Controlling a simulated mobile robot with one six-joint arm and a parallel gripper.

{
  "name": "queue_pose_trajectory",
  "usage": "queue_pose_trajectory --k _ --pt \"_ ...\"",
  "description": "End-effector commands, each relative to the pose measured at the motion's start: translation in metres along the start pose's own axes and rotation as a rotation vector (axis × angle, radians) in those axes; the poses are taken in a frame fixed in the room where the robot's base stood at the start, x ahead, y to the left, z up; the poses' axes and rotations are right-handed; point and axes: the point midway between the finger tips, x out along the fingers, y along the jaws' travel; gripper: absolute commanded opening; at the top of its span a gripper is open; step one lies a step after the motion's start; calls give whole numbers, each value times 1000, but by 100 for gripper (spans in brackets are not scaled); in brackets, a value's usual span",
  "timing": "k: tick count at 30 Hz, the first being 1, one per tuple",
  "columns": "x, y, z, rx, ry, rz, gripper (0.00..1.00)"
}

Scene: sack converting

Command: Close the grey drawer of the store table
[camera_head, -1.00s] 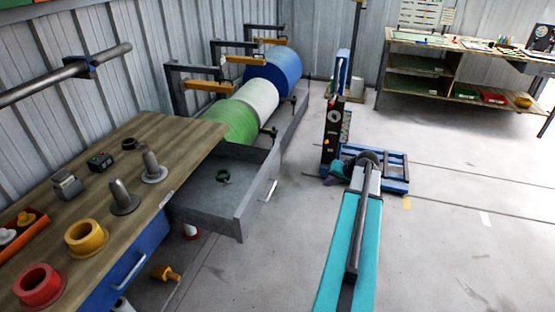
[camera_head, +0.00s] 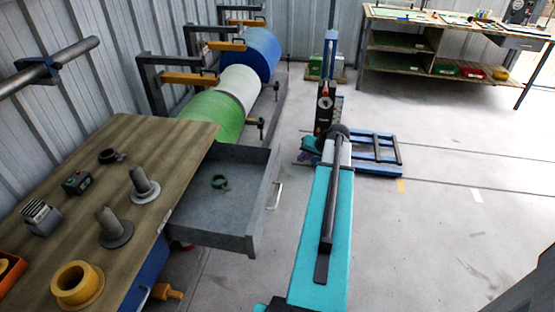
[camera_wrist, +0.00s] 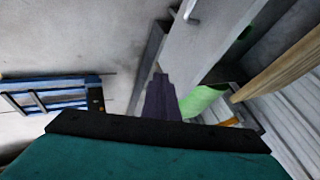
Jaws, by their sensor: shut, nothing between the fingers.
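In the wrist view, the drawer's grey front (camera_wrist: 212,38) fills the upper middle, with the handle (camera_wrist: 191,10) at the top edge. My gripper (camera_wrist: 160,80) is shut and empty, its dark fingers pointing toward the drawer area; contact cannot be judged.
Green, white and blue rolls (camera_head: 238,88) on a rack stand beyond the drawer. A blue pallet frame (camera_head: 375,153) lies past my arm. The tabletop holds a yellow ring (camera_head: 78,284) and several metal parts. Open floor (camera_head: 440,235) lies to the right.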

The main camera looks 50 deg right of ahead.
Motion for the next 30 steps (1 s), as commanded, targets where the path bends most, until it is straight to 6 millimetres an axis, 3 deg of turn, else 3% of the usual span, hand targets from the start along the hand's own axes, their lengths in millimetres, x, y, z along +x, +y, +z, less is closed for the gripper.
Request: queue_pose_trajectory --k 17,30 --pt "3 2 0 3 1 1 0" --pt "43 3 -2 4 0 1 0"
